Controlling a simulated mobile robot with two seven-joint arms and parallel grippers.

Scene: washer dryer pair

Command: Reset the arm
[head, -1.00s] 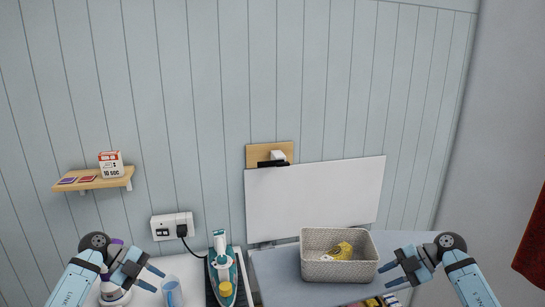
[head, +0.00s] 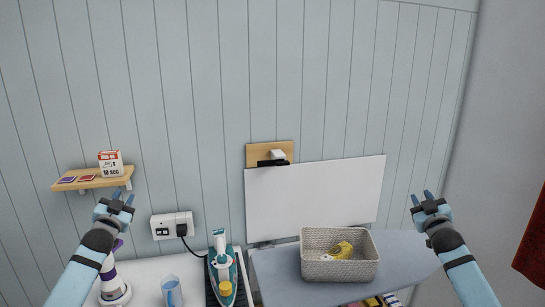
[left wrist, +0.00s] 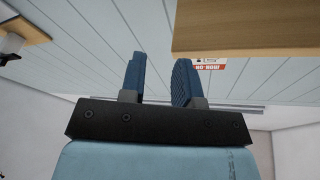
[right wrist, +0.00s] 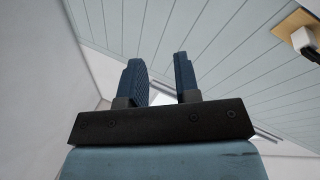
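My left gripper (head: 122,195) is raised in front of the panelled wall, fingers pointing up, just below and beside the small wooden shelf. In the left wrist view its two blue fingers (left wrist: 157,78) stand apart with nothing between them. My right gripper (head: 428,196) is raised on the right side, fingers up, to the right of the white board. In the right wrist view its fingers (right wrist: 160,78) are apart and empty. Both arms rise from the lower corners of the head view in a roughly mirrored pose.
The wooden shelf (head: 66,186) is close to my left gripper and holds a small box (head: 110,163). A wicker basket (head: 340,271) with yellow cloth stands on the ironing board (head: 275,275). An iron (head: 222,270), blue cup (head: 172,291) and white-purple bottle (head: 112,290) are below. Wall socket (head: 172,226) at left.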

